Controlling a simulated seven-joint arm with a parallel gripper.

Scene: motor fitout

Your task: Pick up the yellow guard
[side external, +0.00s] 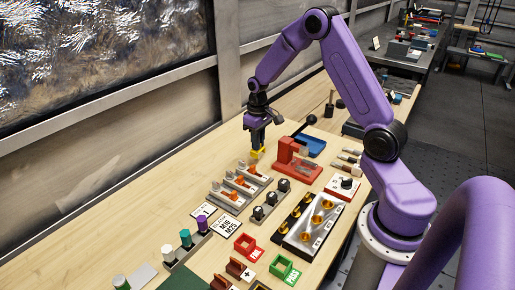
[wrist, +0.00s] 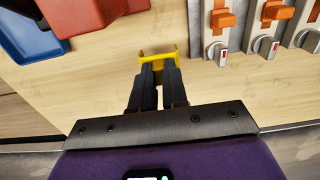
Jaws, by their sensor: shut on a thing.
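The yellow guard (wrist: 157,57) is a small bright yellow piece. My gripper (wrist: 158,72) is shut on it, with the guard between and just past the two dark fingertips in the wrist view. In the side external view the guard (side external: 257,153) shows under my gripper (side external: 257,147), near the red stand. Whether the guard touches the table or hangs just above it is hard to tell. My fingers hide part of it.
A red stand (side external: 294,160) and a blue tray (side external: 311,145) stand close by on the right. Grey switch units with orange levers (side external: 240,183) lie in front. Bare wooden table (side external: 150,205) is free to the left.

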